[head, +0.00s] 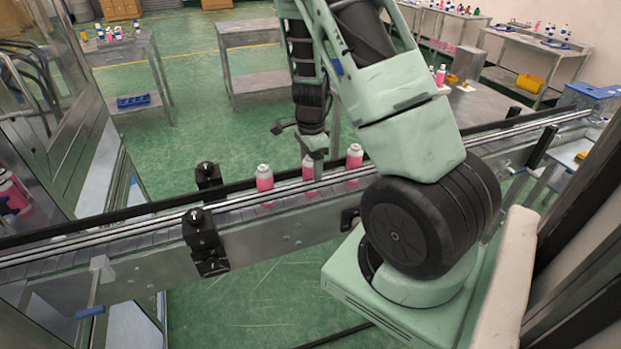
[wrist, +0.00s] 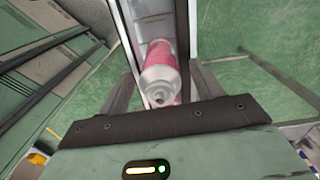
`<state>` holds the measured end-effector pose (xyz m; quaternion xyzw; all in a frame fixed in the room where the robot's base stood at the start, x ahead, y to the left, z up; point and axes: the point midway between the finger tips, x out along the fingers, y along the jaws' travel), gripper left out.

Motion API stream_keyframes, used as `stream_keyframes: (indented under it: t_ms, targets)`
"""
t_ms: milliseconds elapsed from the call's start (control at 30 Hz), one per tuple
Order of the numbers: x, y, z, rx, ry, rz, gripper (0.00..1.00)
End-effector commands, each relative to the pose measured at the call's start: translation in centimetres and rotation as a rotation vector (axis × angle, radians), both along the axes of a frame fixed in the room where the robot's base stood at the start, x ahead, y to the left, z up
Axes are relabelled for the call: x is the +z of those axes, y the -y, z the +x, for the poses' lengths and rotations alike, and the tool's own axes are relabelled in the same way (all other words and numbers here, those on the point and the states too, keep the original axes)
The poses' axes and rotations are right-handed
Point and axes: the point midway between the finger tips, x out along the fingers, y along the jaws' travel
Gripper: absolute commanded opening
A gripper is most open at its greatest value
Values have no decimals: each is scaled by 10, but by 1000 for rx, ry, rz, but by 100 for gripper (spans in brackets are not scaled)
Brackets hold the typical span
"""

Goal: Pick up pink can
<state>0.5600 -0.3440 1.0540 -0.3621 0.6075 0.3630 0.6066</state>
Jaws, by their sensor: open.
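Three pink cans with pale tops stand in a row on the conveyor in the head view: a left can (head: 264,184), a middle can (head: 309,172) and a right can (head: 353,161). My gripper (head: 316,160) points down over the conveyor at the middle can and partly hides it. In the wrist view, a pink can (wrist: 161,72) with a white top lies between the two spread fingers of my gripper (wrist: 160,85). The fingers are open, one on each side of the can. Whether they touch it cannot be told.
The conveyor (head: 110,239) runs across the view with guide rails along both sides. Black sensor blocks (head: 204,240) stand on it at left. A glass-walled machine (head: 60,110) is at far left. Tables (head: 250,37) with bottles and bins stand behind.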

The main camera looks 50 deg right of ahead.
Motion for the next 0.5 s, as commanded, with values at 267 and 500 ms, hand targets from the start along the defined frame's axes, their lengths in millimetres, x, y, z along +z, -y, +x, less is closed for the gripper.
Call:
stream_keyframes:
  t_ms: [267,500]
  targets:
    - [-2,0,0,0,1,0,60]
    - [-2,0,0,0,1,0,6]
